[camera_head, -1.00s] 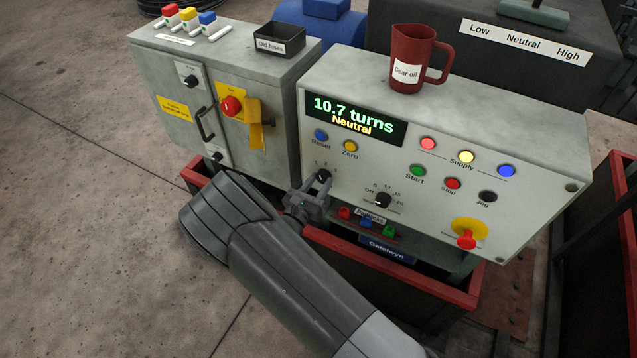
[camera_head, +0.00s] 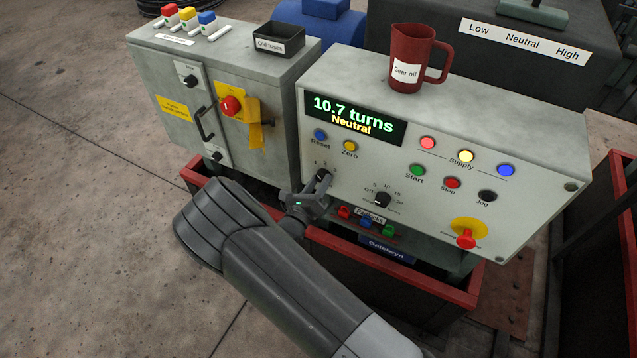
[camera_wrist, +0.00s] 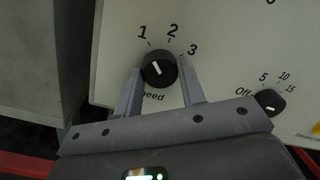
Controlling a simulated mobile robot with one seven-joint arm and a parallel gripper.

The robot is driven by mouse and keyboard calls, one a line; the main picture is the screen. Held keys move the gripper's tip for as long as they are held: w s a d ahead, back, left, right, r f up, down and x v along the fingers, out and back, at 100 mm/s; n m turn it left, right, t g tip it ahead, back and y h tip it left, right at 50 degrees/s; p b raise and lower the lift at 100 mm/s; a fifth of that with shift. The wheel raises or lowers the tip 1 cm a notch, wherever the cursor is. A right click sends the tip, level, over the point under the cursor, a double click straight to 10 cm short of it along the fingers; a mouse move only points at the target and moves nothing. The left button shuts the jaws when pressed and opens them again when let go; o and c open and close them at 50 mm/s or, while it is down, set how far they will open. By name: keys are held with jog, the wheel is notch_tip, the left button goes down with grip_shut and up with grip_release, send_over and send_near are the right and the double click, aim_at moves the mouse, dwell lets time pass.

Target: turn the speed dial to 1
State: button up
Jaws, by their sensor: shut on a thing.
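The black speed dial (camera_wrist: 159,69) sits on the pale control panel with a white pointer line and the marks 1, 2 and 3 around it. In the wrist view its line is slanted, with its upper end leaning toward the 1. My gripper (camera_wrist: 162,82) has one finger on each side of the dial and is shut on it. In the head view my gripper (camera_head: 316,188) is at the panel's lower left, and the dial (camera_head: 324,174) is partly hidden by the fingers.
A second dial (camera_head: 383,200) with marks from Off upward is to the right. Reset (camera_head: 321,135) and Zero (camera_head: 350,146) buttons are above. Small padlocks (camera_head: 366,222) and a red-rimmed bin (camera_head: 420,279) lie below. A grey cabinet (camera_head: 250,70) stands to the left.

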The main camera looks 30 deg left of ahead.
jog(key=o, duration=1)
jog(key=s, duration=0.7)
jog(key=s+f, duration=0.1)
jog(key=s, duration=0.2)
jog(key=shift+s+f, duration=0.1)
jog(key=shift+s, duration=0.3)
